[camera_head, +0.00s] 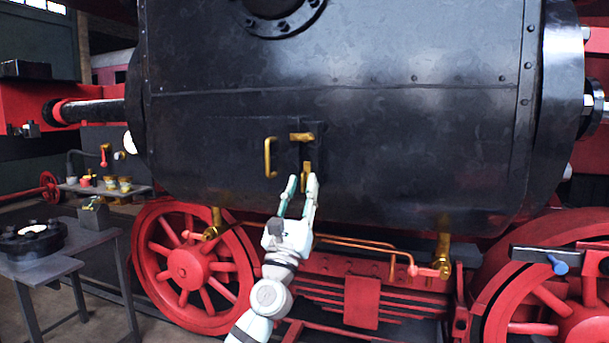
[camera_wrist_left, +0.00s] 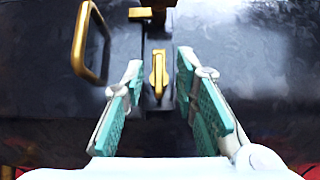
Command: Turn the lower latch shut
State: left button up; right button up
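The lower latch (camera_head: 307,171) is a small brass piece on the black locomotive's side panel; it stands upright. In the left wrist view the lower latch (camera_wrist_left: 159,73) shows between and a little beyond my finger pads. The upper latch (camera_head: 301,137) is brass and lies level above it. My left gripper (camera_head: 302,184) is open, its fingertips at the lower latch, one on each side. In the left wrist view my left gripper (camera_wrist_left: 160,90) has both teal pads apart, with a gap at the latch. My right gripper is not in view.
A brass handle (camera_head: 268,157) stands left of the latches, close to my left finger in the wrist view (camera_wrist_left: 80,45). Brass cocks (camera_head: 443,262) hang under the casing above red wheels (camera_head: 190,266). A grey work table (camera_head: 60,262) stands at the left.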

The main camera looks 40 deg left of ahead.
aim_at(306, 176)
pick_arm(q)
jog(key=shift+x, duration=1.25)
jog(key=shift+f, duration=0.1)
jog(key=shift+c, duration=0.4)
grip_shut()
